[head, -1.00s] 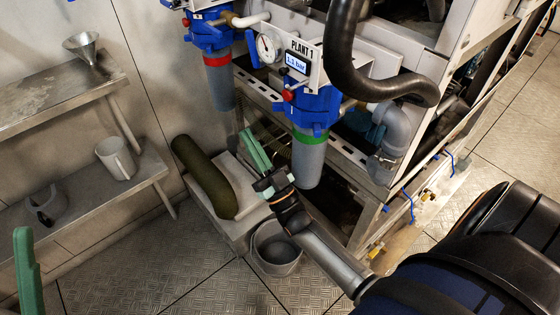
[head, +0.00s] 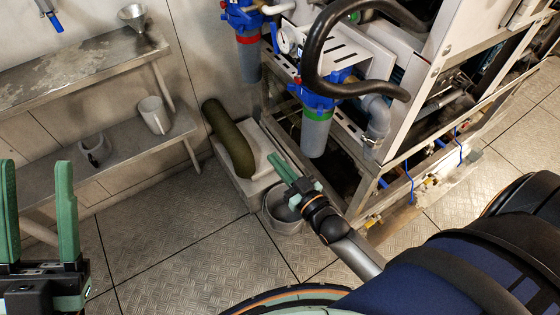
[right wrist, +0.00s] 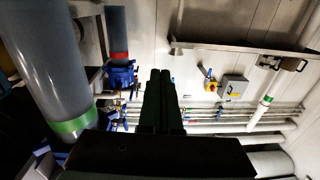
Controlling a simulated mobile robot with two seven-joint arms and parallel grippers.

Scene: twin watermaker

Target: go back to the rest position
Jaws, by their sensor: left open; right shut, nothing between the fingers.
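My left gripper (head: 38,212) is at the lower left of the head view, its two green fingers upright and wide apart, with nothing between them. My right gripper (head: 279,164) is near the middle of the head view, over the bucket and beside the green-banded filter housing. Its green fingers lie together and hold nothing. In the right wrist view its fingers (right wrist: 165,95) are side by side and closed. The grey filter housing with the green band (right wrist: 72,128) is large at the left of that view.
The green-banded filter housing (head: 316,135) hangs from the plant frame on the right. A grey bucket (head: 283,212) stands on the floor under my right gripper. A dark green cylinder (head: 229,140) lies on a pale block. Steel shelves (head: 75,75) hold a funnel (head: 133,17) and a jug (head: 154,115).

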